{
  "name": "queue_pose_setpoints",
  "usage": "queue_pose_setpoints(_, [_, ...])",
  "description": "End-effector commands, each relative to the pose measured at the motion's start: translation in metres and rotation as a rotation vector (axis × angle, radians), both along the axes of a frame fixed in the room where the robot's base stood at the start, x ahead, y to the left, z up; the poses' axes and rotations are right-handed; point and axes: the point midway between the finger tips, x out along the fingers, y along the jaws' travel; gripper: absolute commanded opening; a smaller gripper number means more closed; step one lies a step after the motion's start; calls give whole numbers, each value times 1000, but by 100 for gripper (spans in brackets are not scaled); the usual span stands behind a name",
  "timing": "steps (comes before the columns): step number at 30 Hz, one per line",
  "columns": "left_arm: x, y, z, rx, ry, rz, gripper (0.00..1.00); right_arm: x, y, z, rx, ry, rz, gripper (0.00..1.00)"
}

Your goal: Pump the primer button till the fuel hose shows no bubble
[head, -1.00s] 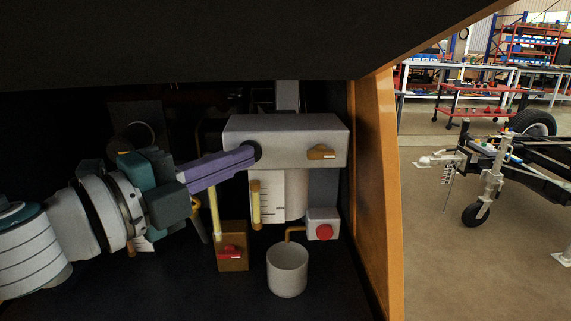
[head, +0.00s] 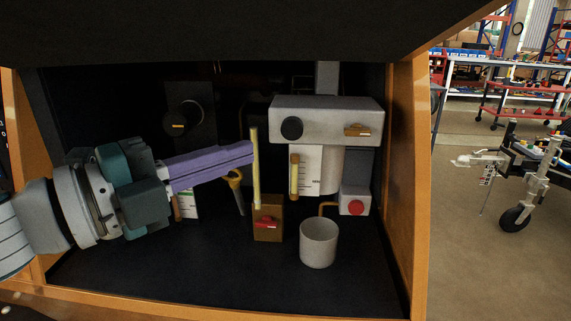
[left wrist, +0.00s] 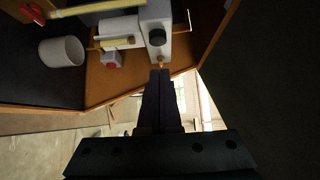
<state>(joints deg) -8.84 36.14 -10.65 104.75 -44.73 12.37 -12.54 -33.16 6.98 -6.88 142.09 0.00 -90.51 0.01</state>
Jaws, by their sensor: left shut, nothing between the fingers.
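The black round button (head: 292,128) sits on the left end of the pale grey filter housing (head: 335,112). The button also shows in the left wrist view (left wrist: 157,38). My left gripper (head: 250,151) has purple fingers that are shut and empty. Their tips are left of and a little below the button, apart from it, close to the upright yellow hose (head: 256,185) in the head view. The hose runs down to a brown block (head: 268,231) with a red lever. I cannot make out any bubble in the hose. My right gripper is not in view.
A grey cup (head: 319,245) stands on the dark cabinet floor below the filter. A red button (head: 355,208) is on a small box at its right. A dark round knob (head: 185,118) is on the back wall. The orange cabinet side (head: 407,185) bounds the right.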

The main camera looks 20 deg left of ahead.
Motion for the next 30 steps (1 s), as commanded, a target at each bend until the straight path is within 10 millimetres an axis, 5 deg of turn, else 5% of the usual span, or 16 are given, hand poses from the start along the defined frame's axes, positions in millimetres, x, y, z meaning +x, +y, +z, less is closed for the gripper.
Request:
queue_pose_setpoints(9, [-32,17,-1,-1,2,-2,0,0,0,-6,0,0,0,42])
queue_pose_setpoints(30, [-34,18,0,0,1,-2,0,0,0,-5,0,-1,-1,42])
